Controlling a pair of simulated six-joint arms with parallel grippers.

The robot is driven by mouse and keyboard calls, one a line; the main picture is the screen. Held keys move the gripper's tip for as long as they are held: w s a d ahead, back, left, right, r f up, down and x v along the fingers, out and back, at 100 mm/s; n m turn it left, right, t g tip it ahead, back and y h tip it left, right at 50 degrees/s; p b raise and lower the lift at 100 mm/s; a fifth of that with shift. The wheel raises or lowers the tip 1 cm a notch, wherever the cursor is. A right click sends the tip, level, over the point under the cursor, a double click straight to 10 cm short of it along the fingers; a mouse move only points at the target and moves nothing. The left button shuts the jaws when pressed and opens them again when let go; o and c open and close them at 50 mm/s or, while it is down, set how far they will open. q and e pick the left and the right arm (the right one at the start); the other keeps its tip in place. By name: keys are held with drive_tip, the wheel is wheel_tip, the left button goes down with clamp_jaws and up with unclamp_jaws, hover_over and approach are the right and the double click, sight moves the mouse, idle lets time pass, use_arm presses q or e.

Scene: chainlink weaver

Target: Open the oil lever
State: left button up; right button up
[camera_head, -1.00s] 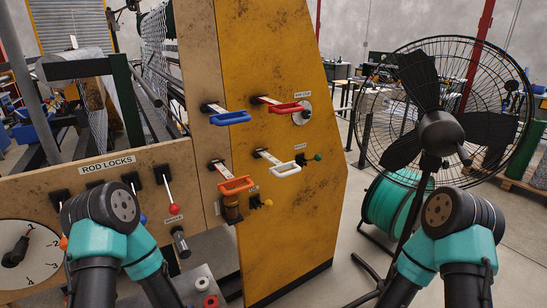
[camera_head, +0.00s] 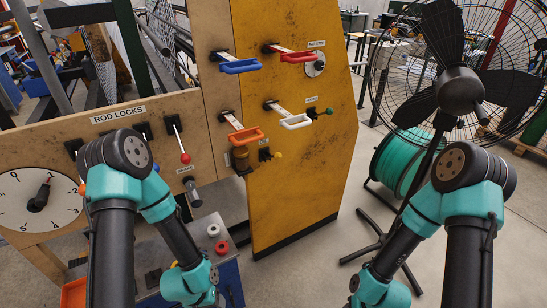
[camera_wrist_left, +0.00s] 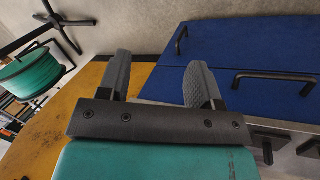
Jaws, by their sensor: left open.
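The yellow machine panel (camera_head: 300,190) carries several handles: a blue one (camera_head: 240,66), a red one (camera_head: 297,57), a white one (camera_head: 296,121) and an orange one (camera_head: 245,136). Small knob levers, one yellow (camera_head: 277,155) and one green (camera_head: 328,111), sit beside them. The small labels are too blurred to tell which is the oil lever. My left gripper (camera_wrist_left: 157,85) is open and empty in the left wrist view, with yellow panel and blue drawers beyond its fingers. In the head view both my arms fold downward and neither gripper's fingers show.
A ROD LOCKS board (camera_head: 118,115) with a red-knobbed lever (camera_head: 185,158) and a white dial (camera_head: 60,207) stands left. A black fan (camera_head: 462,92) and a green hose reel (camera_head: 398,168) stand right. Blue drawers (camera_wrist_left: 245,50) with black handles show in the left wrist view.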

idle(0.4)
use_arm(q)
drive_tip(key=m+t+y, duration=0.2)
drive_tip(key=m+t, duration=1)
drive_tip(key=t, duration=0.5)
approach(275, 156)
drive_tip(key=s+f, duration=0.2)
drive_tip(key=s, duration=0.3)
drive_tip(key=shift+w+a, duration=0.1)
drive_tip(key=shift+a, duration=0.4)
drive_tip(key=w, duration=0.5)
drive_tip(key=w+d, duration=0.1)
drive_tip(key=w, duration=0.5)
drive_tip(key=w+d, duration=0.1)
drive_tip(key=w, duration=0.5)
drive_tip(key=shift+w, duration=0.15)
